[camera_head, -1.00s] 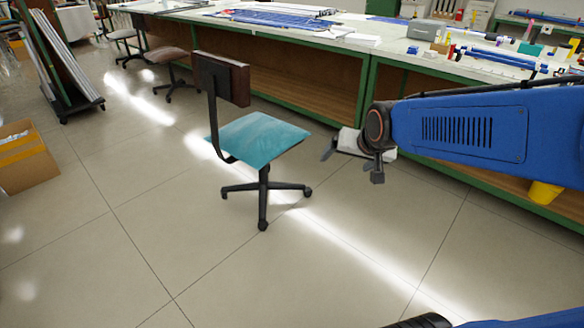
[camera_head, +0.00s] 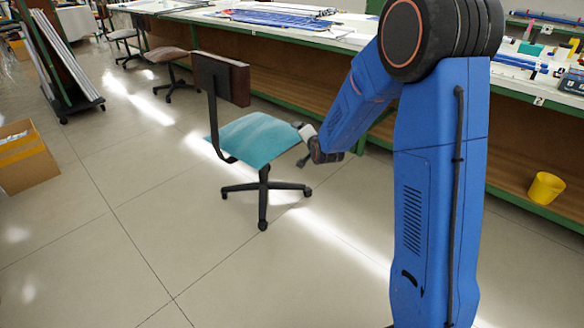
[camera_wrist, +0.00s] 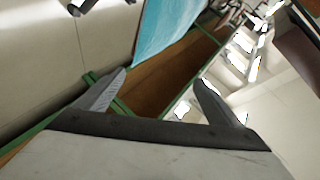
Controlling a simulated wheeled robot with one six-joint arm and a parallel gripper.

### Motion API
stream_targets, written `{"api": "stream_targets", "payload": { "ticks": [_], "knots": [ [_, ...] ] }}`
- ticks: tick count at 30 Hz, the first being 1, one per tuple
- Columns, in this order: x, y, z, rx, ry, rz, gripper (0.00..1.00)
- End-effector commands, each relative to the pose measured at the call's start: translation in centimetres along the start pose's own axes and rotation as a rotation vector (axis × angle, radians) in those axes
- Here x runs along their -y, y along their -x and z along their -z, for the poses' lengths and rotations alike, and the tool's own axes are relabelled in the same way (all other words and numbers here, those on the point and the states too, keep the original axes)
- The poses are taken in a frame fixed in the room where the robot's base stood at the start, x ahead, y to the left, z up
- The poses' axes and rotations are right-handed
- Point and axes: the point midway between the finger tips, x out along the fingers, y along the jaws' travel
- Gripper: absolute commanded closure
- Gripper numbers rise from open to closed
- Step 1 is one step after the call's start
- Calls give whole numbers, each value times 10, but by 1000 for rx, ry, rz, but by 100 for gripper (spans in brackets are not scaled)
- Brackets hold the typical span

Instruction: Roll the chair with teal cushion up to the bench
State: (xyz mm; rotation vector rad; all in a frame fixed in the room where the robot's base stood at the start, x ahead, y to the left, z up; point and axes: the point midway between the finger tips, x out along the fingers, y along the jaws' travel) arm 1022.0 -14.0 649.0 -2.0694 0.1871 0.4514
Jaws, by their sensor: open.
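The chair with the teal cushion (camera_head: 255,138) stands on the floor with its dark backrest (camera_head: 222,78) to the left and a black star base. The bench (camera_head: 300,52), white-topped with a green frame and brown panels, stands behind it, apart from the chair. My gripper (camera_head: 303,146) is at the right edge of the seat; I cannot tell whether it touches. In the wrist view my gripper (camera_wrist: 162,95) is open, its two fingers apart with nothing held. The teal cushion (camera_wrist: 165,35) shows beyond the fingers, near the top. My blue arm hides part of the bench.
Two more chairs, one with a brown seat (camera_head: 166,54), stand along the bench at the back left. A cardboard box (camera_head: 25,155) and a rack of rods (camera_head: 62,70) are at the left. A yellow bucket (camera_head: 546,187) sits at right. The front floor is clear.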

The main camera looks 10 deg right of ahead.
Motion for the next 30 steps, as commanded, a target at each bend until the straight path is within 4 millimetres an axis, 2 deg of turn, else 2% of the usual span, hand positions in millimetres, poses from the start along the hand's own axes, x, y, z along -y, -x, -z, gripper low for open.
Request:
{"api": "stream_targets", "payload": {
  "ticks": [1,6,15,21,30],
  "knots": [
    [-7,-16,-6,-7,-29,14,12],
    [-23,-60,-22,-44,-139,90,12],
    [-65,-122,-58,-88,-332,233,12],
    [-94,-146,-81,-102,-440,323,12],
    [-114,-157,-96,-106,-513,389,12]
  ]
}}
